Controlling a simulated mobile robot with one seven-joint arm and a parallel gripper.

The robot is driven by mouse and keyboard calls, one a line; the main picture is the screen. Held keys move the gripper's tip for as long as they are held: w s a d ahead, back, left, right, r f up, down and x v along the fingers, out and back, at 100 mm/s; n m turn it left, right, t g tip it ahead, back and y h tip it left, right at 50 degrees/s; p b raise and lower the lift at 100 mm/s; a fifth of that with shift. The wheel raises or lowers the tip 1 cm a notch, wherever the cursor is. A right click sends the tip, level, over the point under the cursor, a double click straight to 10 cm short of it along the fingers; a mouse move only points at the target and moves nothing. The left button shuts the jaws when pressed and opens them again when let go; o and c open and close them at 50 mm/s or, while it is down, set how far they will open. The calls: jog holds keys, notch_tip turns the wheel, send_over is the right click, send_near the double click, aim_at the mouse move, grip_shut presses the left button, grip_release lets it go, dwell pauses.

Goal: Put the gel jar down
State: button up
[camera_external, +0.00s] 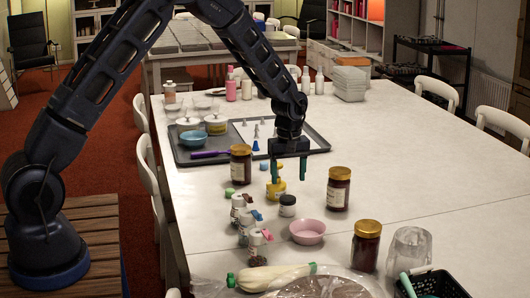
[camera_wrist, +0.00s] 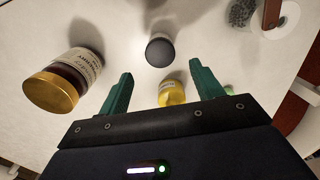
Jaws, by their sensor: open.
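My gripper (camera_external: 288,170) is open above the table, its two green fingers apart and pointing down. In the wrist view the gripper (camera_wrist: 160,72) has nothing clasped between its fingers. A small jar with a black lid (camera_external: 287,206) stands upright on the table, just in front of and below the fingers. It also shows in the wrist view, the black-lidded jar (camera_wrist: 160,52) beyond the fingertips. A small yellow container (camera_external: 276,188) stands close to the left finger; in the wrist view the yellow container (camera_wrist: 172,93) shows between the fingers. I cannot tell from labels which is the gel jar.
Tall brown jars with gold lids stand close by: one at left (camera_external: 241,165), one at right (camera_external: 338,189), one in front (camera_external: 366,245). A pink bowl (camera_external: 307,231) and several small bottles (camera_external: 245,219) are near. A grey tray (camera_external: 318,140) lies behind. The table's right side is clear.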

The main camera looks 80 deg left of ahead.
jog(key=s+d+r+m+t, duration=0.1)
jog(key=s+d+r+m, duration=0.2)
jog(key=r, duration=0.6)
jog(key=s+d+r+m, duration=0.1)
jog(key=s+d+r, duration=0.2)
jog(key=d+r, duration=0.5)
jog(key=s+d+r+m+t, duration=0.1)
jog(key=s+d+r+m, duration=0.5)
jog(key=s+r, duration=0.6)
jog(key=s+d+r+m+t, duration=0.1)
jog(key=s+d+m, duration=0.3)
jog(key=s, duration=0.8)
jog(key=s+d+r+m+t, duration=0.1)
jog(key=s+d+r+m, duration=0.3)
jog(key=s, duration=0.8)
jog(key=shift+d+t, duration=0.3)
jog(key=shift+d, duration=0.95)
